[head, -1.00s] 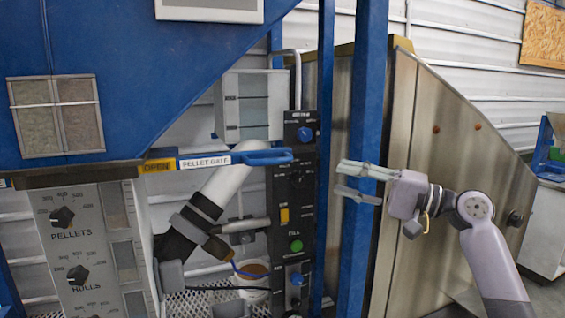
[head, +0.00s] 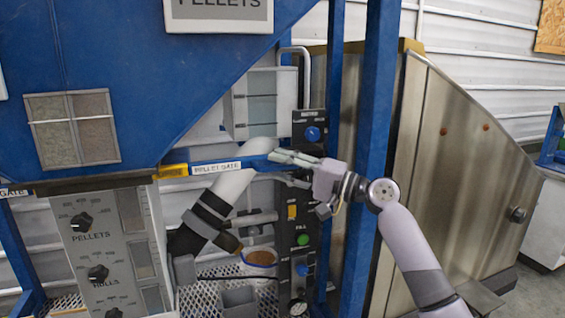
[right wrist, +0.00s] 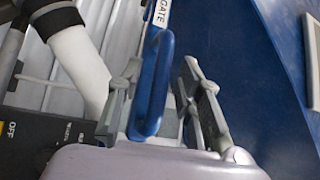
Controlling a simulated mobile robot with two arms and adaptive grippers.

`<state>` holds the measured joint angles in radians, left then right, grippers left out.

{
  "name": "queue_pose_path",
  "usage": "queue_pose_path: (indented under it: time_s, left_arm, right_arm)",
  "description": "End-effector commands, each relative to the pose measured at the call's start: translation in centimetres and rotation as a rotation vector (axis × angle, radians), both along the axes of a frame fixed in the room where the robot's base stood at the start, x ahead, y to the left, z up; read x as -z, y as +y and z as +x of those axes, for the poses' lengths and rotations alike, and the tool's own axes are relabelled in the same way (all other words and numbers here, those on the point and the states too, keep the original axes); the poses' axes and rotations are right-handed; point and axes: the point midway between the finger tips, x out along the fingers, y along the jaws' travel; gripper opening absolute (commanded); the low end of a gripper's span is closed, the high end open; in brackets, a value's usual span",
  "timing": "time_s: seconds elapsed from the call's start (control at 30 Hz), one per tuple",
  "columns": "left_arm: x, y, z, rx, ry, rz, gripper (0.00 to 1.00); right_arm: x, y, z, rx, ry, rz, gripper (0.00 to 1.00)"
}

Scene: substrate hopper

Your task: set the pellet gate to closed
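The pellet gate is a blue slide bar (head: 243,163) with a white "PELLET GATE" label (head: 216,167), sticking out to the right from under the blue hopper. A yellow tag (head: 173,170) sits at its left end; it read "OPEN" a second ago. My right gripper (head: 280,169) is at the bar's right end, partly covering it. In the right wrist view, the blue loop handle (right wrist: 152,85) stands between the two fingers of my right gripper (right wrist: 163,95). The fingers are open, with a gap visible at the right finger. My left gripper is not in view.
A blue post (head: 372,150) stands behind my right arm. A black control panel (head: 308,200) is behind and below the handle. A grey dial panel (head: 95,250) is at the left.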

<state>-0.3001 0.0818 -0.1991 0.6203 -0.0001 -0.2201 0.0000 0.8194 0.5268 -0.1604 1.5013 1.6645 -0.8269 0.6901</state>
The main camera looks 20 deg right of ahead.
Motion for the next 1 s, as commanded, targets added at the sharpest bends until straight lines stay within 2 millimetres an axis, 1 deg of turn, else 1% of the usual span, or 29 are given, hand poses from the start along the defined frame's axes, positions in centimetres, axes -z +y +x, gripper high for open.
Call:
queue_pose_path:
  time_s: [0.23,0.27,0.73,1.0]
  left_arm:
    - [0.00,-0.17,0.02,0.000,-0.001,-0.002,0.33]
    - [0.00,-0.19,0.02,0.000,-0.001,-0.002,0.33]
    - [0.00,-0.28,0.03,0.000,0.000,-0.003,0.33]
    - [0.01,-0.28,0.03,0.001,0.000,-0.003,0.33]
  right_arm:
    - [0.05,0.08,0.07,0.000,0.000,0.000,0.33]
    - [0.05,0.08,0.07,0.000,0.000,0.000,0.32]
    - [0.08,0.05,0.05,0.000,0.001,0.000,0.00]
    - [0.13,0.06,0.05,0.000,0.002,-0.001,0.00]
